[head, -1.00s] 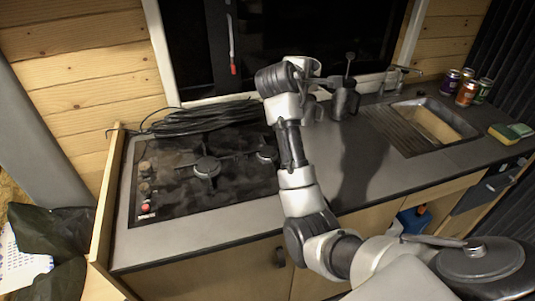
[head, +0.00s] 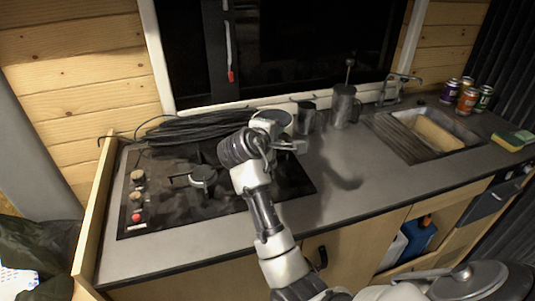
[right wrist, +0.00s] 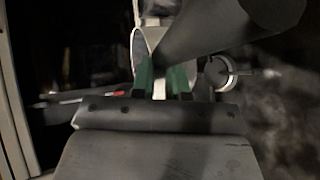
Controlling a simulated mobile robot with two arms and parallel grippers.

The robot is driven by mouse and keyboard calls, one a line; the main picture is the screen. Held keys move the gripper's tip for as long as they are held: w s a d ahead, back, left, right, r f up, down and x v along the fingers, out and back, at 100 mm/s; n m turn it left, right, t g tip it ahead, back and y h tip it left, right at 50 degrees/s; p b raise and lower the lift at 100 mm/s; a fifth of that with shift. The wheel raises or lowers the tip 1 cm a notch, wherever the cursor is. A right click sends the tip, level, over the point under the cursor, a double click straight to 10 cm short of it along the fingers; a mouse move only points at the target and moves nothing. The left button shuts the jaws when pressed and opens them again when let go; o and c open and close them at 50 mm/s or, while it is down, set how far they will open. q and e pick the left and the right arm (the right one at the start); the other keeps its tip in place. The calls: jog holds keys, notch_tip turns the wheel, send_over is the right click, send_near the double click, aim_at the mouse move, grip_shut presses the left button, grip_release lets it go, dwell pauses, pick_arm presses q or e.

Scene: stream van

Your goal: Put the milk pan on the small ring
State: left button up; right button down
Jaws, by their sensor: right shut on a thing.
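The milk pan (head: 281,116) is a grey round vessel, partly hidden behind my right gripper (head: 268,128). The gripper is shut on it and holds it at the right back of the black hob (head: 150,215). In the right wrist view, the gripper's green pads (right wrist: 163,82) close on a pale part of the pan, whose curved rim (right wrist: 139,48) shows beyond. One burner (head: 203,177) shows on the left of the hob. The other burner, to its right, is hidden behind my right arm. My left gripper is not in view.
A coil of black cable (head: 195,127) lies behind the hob. A dark mug (head: 306,117) and a taller metal jug (head: 344,106) stand close to the right of the pan. The sink (head: 430,135), several cans (head: 467,99) and a sponge (head: 513,140) are farther right.

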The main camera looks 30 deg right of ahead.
jog(key=shift+s+a+f+p, duration=0.1)
jog(key=shift+a+f, duration=0.3)
jog(key=shift+f, duration=0.5)
jog(key=shift+s+a+f+p, duration=0.1)
jog(key=shift+a+f, duration=0.25)
jog(key=shift+f, duration=0.6)
jog(key=shift+s+a+f+p, duration=0.1)
jog(key=shift+a+f, duration=0.3)
jog(key=shift+f, duration=0.5)
jog(key=c, duration=1.1)
grip_release()
